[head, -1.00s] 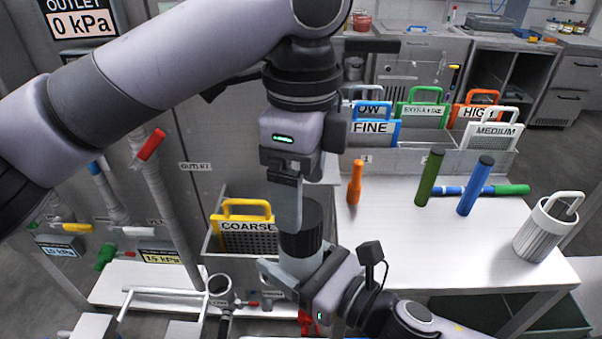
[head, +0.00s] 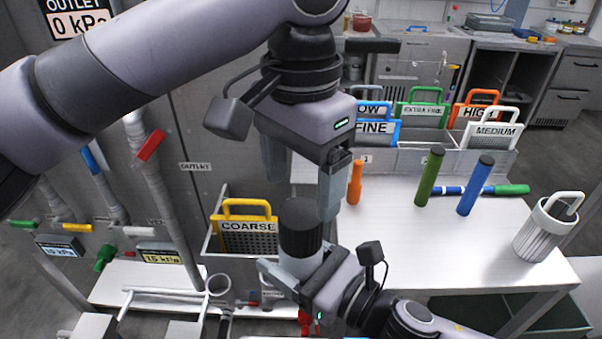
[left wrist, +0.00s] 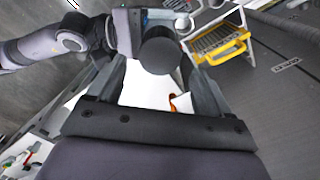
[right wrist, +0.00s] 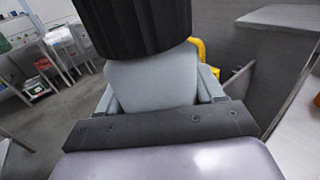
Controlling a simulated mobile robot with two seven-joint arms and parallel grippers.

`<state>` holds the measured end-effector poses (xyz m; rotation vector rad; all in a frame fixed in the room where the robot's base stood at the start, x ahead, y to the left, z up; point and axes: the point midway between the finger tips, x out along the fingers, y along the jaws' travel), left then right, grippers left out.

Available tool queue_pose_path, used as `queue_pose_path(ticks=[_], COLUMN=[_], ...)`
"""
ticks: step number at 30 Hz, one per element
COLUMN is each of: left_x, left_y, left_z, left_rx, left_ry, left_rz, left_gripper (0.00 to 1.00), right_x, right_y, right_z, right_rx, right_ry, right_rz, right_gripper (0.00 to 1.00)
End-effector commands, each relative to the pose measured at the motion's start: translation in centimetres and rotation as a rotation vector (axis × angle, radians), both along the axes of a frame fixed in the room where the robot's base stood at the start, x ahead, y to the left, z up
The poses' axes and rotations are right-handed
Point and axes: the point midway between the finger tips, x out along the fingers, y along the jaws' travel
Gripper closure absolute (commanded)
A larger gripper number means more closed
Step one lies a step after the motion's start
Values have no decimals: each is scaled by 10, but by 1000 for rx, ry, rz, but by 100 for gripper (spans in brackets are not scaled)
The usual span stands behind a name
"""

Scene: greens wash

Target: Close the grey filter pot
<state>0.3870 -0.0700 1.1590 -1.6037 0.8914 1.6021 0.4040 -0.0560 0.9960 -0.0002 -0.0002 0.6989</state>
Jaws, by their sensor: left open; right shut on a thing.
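The grey filter pot (head: 300,259) has a pale grey body and a dark ribbed cap (head: 301,222) seated on top; I cannot tell whether the cap is tight. My right gripper (head: 297,278) is shut on the pot's body and holds it upright. The body and the cap's ribbed side fill the upper right wrist view (right wrist: 150,84). My left gripper (head: 302,180) is open just above the cap, its fingers apart on either side. In the left wrist view the round cap top (left wrist: 159,56) lies between the open fingers.
A yellow-handled COARSE screen (head: 248,235) stands in a holder left of the pot. An orange cylinder (head: 355,183), a green one (head: 429,177) and a blue one (head: 476,185) stand on the white bench (head: 400,245). A white basket (head: 546,229) is at its right end.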

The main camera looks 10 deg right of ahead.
Motion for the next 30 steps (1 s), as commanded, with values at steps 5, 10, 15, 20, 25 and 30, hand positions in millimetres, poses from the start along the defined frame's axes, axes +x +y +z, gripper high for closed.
queue_pose_path(ticks=[5, 10, 15, 20, 25, 30], left_x=[0, 0, 0, 0, 0, 1], left_y=[0, 0, 1, 1, 1, 1], left_z=[0, -7, -31, -56, -74, -80], left_rx=[0, 1, 2, 2, 0, 0], left_ry=[0, 0, 2, 1, 1, 0], left_rz=[-1, -2, -3, -2, 0, -1], left_gripper=[20, 20, 20, 20, 20, 20], right_x=[0, 0, 0, 0, 0, 0], right_y=[0, 0, 0, 0, 0, 0], right_z=[1, 1, 1, 1, 1, 1], right_rx=[2, 1, 1, 2, 2, 2], right_ry=[-2, -3, -3, -2, -2, -2], right_rz=[1, 1, 1, 1, 1, 1], right_gripper=[100, 100, 100, 100, 100, 100])
